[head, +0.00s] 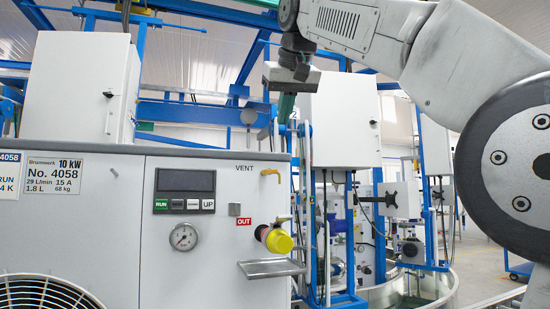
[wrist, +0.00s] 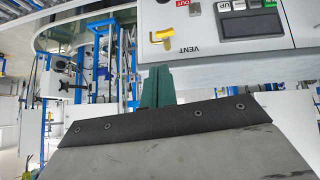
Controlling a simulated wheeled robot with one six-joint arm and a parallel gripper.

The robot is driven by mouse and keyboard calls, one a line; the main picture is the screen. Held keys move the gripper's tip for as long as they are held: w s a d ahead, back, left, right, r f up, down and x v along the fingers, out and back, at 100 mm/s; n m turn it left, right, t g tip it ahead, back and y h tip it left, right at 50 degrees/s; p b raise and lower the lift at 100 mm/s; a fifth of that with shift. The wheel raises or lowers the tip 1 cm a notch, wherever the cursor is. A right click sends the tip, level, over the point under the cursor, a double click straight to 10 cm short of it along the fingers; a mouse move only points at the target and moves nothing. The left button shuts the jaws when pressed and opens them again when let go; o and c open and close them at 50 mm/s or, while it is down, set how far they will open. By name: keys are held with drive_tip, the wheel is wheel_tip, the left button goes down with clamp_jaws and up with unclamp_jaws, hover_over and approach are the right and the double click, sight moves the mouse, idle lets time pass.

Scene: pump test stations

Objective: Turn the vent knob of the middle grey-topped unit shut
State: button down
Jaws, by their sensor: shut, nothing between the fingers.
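A light grey unit (head: 120,215) marked No. 4058 stands close in front, with a grey top edge. Whether it is the middle one cannot be told. Its vent knob is a small yellow bent lever (head: 270,173) beside the word VENT, with one arm level and a short end hanging down. The lever also shows in the upside-down wrist view (wrist: 163,37). My gripper (head: 285,112) is above and slightly right of the lever, apart from it. Its green fingers are together and empty, pointing toward the panel edge in the wrist view (wrist: 157,74).
Below the lever are a red OUT label (head: 244,222), a yellow-capped outlet (head: 276,239) and a projecting metal tray (head: 271,268). A gauge (head: 183,236) and display (head: 185,181) sit left. Blue frames and white cabinets (head: 346,120) stand behind.

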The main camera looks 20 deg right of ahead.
drive_tip(key=r, duration=0.2)
hover_over(270, 172)
wheel_tip(270, 172, down, 8)
drive_tip(key=f, duration=0.2)
drive_tip(key=s+d+f, duration=0.1)
drive_tip(key=shift+d, duration=0.1)
